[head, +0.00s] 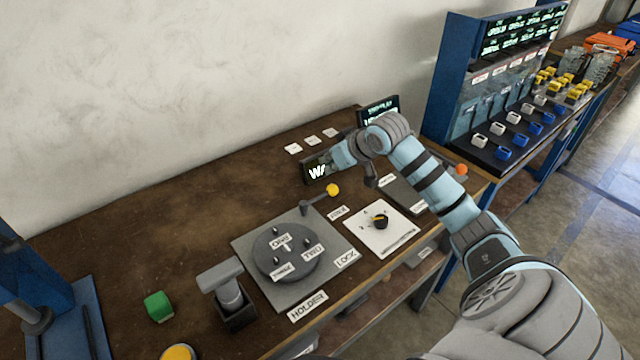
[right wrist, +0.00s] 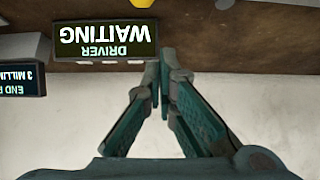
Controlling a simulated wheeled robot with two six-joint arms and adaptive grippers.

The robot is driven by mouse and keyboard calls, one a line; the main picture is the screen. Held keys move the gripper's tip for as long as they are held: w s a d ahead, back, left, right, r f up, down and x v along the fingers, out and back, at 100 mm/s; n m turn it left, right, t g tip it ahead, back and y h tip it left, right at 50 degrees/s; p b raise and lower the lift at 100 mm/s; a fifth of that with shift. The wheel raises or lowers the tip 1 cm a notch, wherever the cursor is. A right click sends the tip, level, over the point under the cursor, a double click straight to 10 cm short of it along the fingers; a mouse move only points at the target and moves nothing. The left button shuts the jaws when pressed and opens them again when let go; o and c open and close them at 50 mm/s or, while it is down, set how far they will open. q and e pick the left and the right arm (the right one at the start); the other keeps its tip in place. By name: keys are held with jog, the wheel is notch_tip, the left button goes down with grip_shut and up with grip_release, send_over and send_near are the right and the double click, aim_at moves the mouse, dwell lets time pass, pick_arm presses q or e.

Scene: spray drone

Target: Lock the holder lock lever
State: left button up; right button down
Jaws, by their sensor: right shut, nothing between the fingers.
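The holder (head: 290,255) is a grey square plate with a round disc on the brown bench. At its far right corner stands a lever with a yellow ball knob (head: 333,189). The lever arm points right and away, beside the FREE label (head: 338,212); the LOCK label (head: 346,259) lies nearer. My right gripper (head: 333,160) is beyond the knob and apart from it, by the dark WAITING display. In the right wrist view, the gripper (right wrist: 160,62) is shut and empty, and the knob (right wrist: 141,3) is cut by the top edge. My left gripper is out of view.
A white panel with a black dial (head: 380,221) lies right of the holder. A grey T-shaped tool (head: 226,285) stands in a black base nearer left. A green block (head: 158,306) is farther left. The WAITING display (right wrist: 105,40) is close to my right fingers.

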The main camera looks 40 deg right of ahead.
aim_at(320, 197)
jog(key=b+x, duration=0.2)
jog(key=x, duration=0.7)
jog(key=shift+w+d+f, duration=0.1)
jog(key=shift+d+f, duration=0.05)
jog(key=shift+f, duration=0.15)
jog(key=s, duration=0.1)
jog(key=s+p, duration=0.1)
jog(key=s, duration=0.1)
jog(key=shift+f, duration=0.4)
jog(key=shift+s, duration=0.5)
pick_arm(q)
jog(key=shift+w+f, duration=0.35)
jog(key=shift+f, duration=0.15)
pick_arm(e)
jog(key=shift+w, duration=0.1)
